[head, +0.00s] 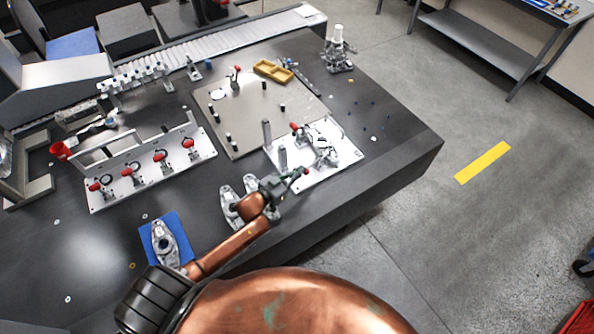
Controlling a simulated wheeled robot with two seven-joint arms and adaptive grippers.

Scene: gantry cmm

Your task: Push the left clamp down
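A white fixture plate (340,165) lies near the table's right front edge, with a metal part and two grey posts on it. One red clamp handle (295,126) shows at the plate's far left side. A second red tip (305,171) shows at its near side, right at the fingers of my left gripper (292,180). I cannot tell whether the fingers touch it or whether they are open or shut. My copper arm and the gripper hide part of the plate's near edge. My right gripper is not in view.
Grey castings (232,195) lie beside my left wrist; another rests on a blue mat (148,240). A plate with several red-handled clamps (128,187) stands to the left. A grey pegged plate (245,135) and yellow tray (273,70) lie behind.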

